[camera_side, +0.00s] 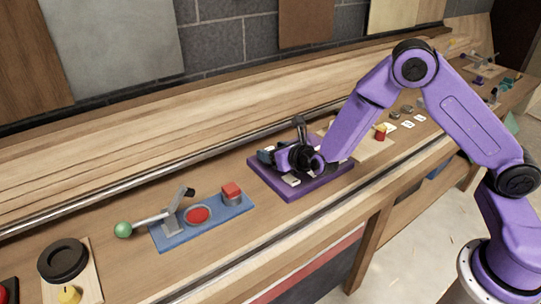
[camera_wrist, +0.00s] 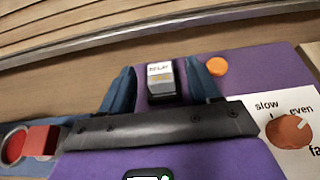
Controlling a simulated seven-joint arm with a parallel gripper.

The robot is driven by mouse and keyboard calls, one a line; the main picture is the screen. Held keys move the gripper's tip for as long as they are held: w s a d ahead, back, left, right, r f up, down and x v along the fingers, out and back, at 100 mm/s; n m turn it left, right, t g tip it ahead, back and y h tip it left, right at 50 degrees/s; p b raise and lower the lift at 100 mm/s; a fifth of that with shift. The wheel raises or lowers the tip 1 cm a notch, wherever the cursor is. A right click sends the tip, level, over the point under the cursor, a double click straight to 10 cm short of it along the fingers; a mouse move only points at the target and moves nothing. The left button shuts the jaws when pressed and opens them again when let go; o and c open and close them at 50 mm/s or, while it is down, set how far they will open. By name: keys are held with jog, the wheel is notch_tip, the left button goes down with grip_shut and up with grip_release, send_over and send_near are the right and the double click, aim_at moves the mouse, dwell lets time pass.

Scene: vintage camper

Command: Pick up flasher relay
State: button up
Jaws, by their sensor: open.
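The flasher relay (camera_wrist: 160,76) is a small block with a light top lettered "RELAY" and a dark lower part. It sits on the purple board (camera_wrist: 240,75), which also shows in the side view (camera_side: 309,190). My gripper (camera_wrist: 159,67) is open, its two blue fingers on either side of the relay with a gap showing at each side. In the side view my gripper (camera_side: 268,156) is low over the purple board, and I cannot pick out the relay there. The wrist view does not show clearly how deep the fingers reach.
On the purple board are an orange disc (camera_wrist: 217,66) and a dark item (camera_wrist: 149,174) at the lower edge. A white dial plate with an orange knob (camera_wrist: 289,131) is at right. A blue panel (camera_side: 176,239) with lever and red buttons lies left of the board.

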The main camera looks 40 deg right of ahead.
jog(key=shift+x, duration=1.05)
jog(key=c, duration=1)
jog(key=shift+r, duration=0.1)
jog(key=shift+c, duration=0.2)
